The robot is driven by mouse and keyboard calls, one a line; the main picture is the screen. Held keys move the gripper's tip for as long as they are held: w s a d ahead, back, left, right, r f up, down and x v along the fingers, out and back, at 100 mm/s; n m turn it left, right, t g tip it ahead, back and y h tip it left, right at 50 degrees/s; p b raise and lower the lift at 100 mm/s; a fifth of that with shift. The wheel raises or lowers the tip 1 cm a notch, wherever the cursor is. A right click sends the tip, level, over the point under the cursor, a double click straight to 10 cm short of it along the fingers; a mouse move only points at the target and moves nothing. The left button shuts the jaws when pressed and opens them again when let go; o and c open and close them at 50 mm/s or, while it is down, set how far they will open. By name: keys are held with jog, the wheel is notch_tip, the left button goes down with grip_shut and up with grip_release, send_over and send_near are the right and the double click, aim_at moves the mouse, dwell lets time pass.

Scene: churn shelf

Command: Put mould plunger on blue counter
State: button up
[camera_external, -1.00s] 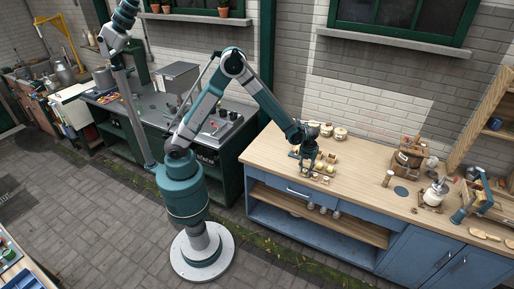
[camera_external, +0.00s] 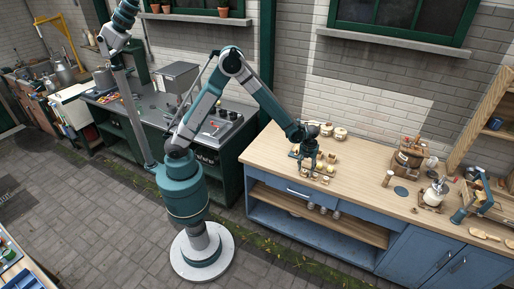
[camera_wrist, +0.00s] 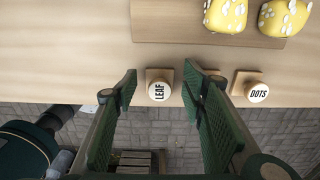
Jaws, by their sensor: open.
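A mould plunger (camera_wrist: 158,86) with a round cap lettered LEAF on a square wooden base stands near the counter's front edge in the wrist view. My gripper (camera_wrist: 158,80) is open, with its two green fingers on either side of this plunger in the picture. I cannot tell how far above it they are. A second plunger, lettered DOTS (camera_wrist: 254,87), stands to the right. Another wooden piece is mostly hidden behind the right finger. The blue counter (camera_external: 345,155) has a wooden top and blue cabinets. In the external view my gripper (camera_external: 305,165) is over its left part.
Yellow blocks with white flower shapes (camera_wrist: 228,14) lie on a wooden board (camera_wrist: 170,22) behind the plungers. Jars (camera_external: 340,132) stand at the back. The counter is clear between the board and the small cylinder (camera_external: 388,178).

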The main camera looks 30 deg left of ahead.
aim_at(305, 170)
notch_tip(305, 170, up, 11)
dwell(0.6)
dwell(0.5)
jog(key=w+a+r+n+t+h, duration=0.1)
jog(key=w+a+r+n, duration=0.35)
jog(key=a, duration=0.75)
jog(key=w+a+r+n+t, duration=0.1)
jog(key=w+a+r+n, duration=0.1)
jog(key=a+r+n, duration=0.7)
jog(key=w+a+r+n+t+h, duration=0.1)
jog(key=w+a+r+n, duration=0.25)
jog(key=a, duration=1.05)
jog(key=s+a+n+t, duration=0.1)
jog(key=s+a+n, duration=0.3)
jog(key=a, duration=0.6)
jog(key=s+a+r+n+t+y, duration=0.1)
jog(key=s+a+n, duration=0.3)
jog(key=a+n, duration=0.4)
jog(key=s+a+r+n+t+y, duration=0.1)
jog(key=s+a+n, duration=0.4)
jog(key=a, duration=0.7)
jog(key=shift+a+r+n+t, duration=0.2)
jog(key=shift+n+t, duration=0.4)
jog(key=shift+n, duration=0.4)
